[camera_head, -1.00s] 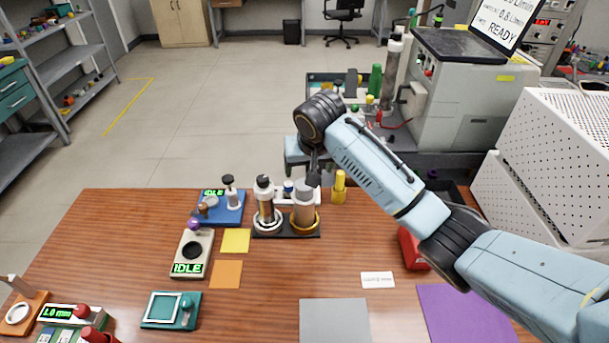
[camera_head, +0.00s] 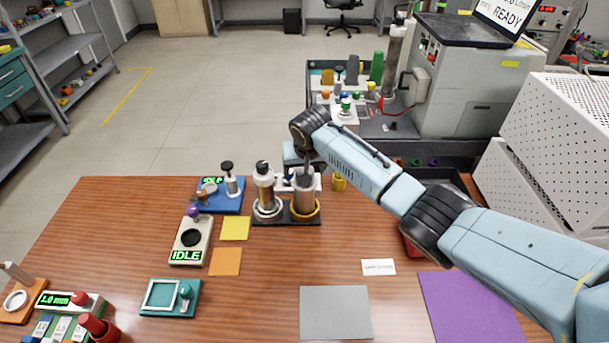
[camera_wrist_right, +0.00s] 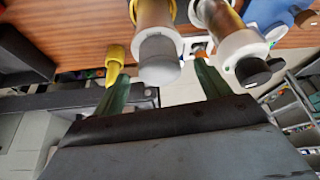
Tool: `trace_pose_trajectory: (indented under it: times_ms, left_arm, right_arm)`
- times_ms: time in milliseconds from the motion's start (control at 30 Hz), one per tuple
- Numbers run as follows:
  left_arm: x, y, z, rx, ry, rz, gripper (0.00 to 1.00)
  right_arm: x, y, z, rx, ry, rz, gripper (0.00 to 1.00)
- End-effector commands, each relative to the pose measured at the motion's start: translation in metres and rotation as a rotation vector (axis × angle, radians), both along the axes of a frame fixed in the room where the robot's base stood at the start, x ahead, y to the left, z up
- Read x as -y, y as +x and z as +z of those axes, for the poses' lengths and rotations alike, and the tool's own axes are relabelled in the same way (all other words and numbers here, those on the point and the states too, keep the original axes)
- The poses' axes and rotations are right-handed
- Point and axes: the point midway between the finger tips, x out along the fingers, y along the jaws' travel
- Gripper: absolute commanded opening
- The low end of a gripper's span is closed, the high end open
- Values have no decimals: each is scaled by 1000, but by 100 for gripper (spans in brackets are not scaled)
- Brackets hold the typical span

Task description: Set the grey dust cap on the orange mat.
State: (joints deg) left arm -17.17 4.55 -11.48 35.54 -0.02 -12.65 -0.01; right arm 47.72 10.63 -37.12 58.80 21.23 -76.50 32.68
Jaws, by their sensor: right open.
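The grey dust cap (camera_wrist_right: 158,60) tops an upright cylinder standing in a yellow ring. In the head view this cylinder (camera_head: 304,200) is on a dark base, and its cap is partly hidden by my right gripper (camera_head: 305,168). In the right wrist view my right gripper (camera_wrist_right: 162,75) is open, with its green fingers apart on either side of the cap; I cannot tell whether they touch it. The orange mat (camera_head: 225,262) lies bare on the table, left of and nearer than the cylinder. My left gripper is not in view.
A white-capped cylinder (camera_head: 266,190) stands close left of the capped one. A yellow piece (camera_head: 339,183) is close right. A yellow mat (camera_head: 235,228) and a beige IDLE device (camera_head: 190,242) lie near the orange mat. The table centre is clear.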

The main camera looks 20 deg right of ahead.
Motion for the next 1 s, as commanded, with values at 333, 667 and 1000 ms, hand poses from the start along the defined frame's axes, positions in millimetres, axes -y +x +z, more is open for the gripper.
trace_pose_trajectory:
  times_ms: [333,667,1000]
  left_arm:
    - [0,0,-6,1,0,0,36]
    - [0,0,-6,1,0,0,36]
    - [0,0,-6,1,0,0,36]
  right_arm:
    - [0,7,-19,0,0,2,76]
    - [1,7,-19,-1,-1,2,49]
    - [1,7,-19,-1,0,1,22]
